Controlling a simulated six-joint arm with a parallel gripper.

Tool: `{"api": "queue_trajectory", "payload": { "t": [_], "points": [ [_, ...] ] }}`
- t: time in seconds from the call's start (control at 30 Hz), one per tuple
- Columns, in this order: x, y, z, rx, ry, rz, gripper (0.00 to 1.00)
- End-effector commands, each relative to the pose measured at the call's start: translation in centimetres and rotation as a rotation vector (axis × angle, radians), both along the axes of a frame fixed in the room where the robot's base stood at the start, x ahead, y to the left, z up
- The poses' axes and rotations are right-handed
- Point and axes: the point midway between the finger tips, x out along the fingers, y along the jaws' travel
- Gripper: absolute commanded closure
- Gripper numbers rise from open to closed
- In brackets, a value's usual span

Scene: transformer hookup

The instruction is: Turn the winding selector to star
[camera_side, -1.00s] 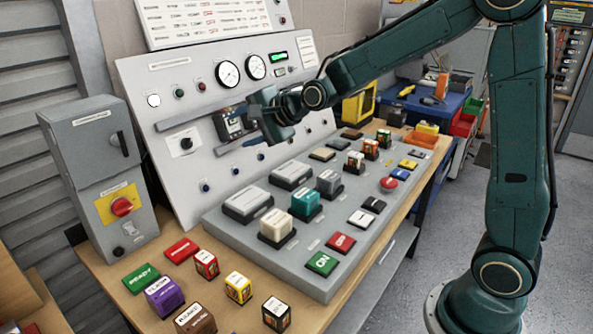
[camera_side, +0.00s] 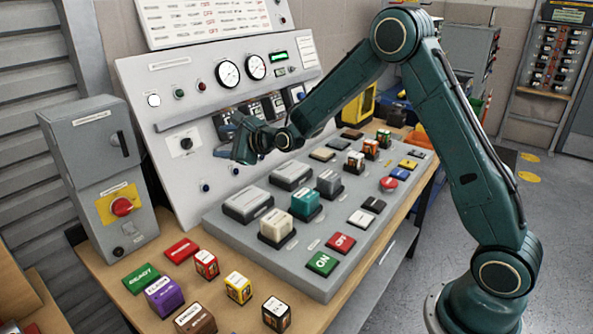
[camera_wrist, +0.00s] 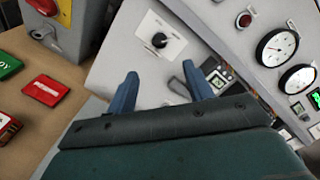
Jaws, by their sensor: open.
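A black rotary knob on a white square plate (camera_side: 186,143) sits on the lower left of the upright grey panel. It looks like the winding selector, but its label is too small to read. In the wrist view the knob (camera_wrist: 159,40) lies just beyond the gap between the fingertips, with nothing touching it. My gripper (camera_wrist: 160,72) is open and empty, one finger to each side of that gap. In the side view my gripper (camera_side: 240,141) is right of the knob, in front of the panel. The knob's pointer setting cannot be told.
A grey box with a red knob on a yellow plate (camera_side: 121,206) stands left of the panel. A sloped grey console (camera_side: 285,268) with several blocks and buttons lies below my gripper. Loose coloured blocks, such as a purple one (camera_side: 164,295), lie on the table front.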

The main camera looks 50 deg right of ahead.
Motion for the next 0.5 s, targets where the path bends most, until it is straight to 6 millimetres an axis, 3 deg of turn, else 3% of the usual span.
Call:
{"api": "queue_trajectory", "payload": {
  "t": [0.5],
  "points": [
    [3.9, 0.4, -1.1, -0.002, 0.001, 0.001, 0.48]
  ]
}}
